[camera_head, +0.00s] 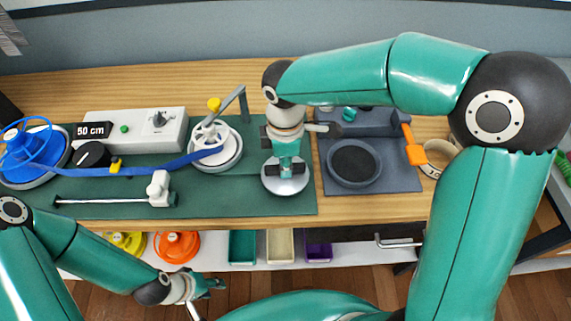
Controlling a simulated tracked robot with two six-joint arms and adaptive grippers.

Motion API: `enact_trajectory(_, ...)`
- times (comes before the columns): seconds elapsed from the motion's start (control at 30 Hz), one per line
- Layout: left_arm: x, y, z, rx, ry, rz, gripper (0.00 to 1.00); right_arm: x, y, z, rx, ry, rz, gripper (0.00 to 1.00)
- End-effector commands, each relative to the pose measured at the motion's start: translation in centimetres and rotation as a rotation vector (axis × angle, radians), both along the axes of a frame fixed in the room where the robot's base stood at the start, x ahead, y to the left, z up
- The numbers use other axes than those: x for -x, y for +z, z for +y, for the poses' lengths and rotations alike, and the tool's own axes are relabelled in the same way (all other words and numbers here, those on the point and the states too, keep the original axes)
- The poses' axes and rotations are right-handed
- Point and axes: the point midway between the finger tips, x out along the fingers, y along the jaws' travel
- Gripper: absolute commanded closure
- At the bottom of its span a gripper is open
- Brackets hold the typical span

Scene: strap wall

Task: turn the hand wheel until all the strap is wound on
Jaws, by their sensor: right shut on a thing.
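My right gripper (286,172) points down over a round silver piece (287,187), right of the white reel. It is shut on the middle of that piece; its fingers hide the part held. My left gripper (213,284) hangs in front of the bench, apart from everything; its fingers are too small to read.
A white box (155,124) with a "50 cm" display stands behind the strap. A grey bracket (235,100) with a yellow knob rises by the white reel. A silver rod with a white slider (159,188) lies in front. A grey tray (388,180) stands right; coloured bins sit below.

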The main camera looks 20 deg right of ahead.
Motion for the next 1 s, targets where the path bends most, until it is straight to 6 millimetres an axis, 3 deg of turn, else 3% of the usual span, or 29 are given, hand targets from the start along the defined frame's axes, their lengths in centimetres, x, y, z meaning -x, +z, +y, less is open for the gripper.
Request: enact_trajectory(1.0, 0.0, -2.9, 0.0, 0.0, 0.0, 0.0, 0.6, -0.2, 0.1, 0.0, -0.005, -0.968, -0.007, 1.0)
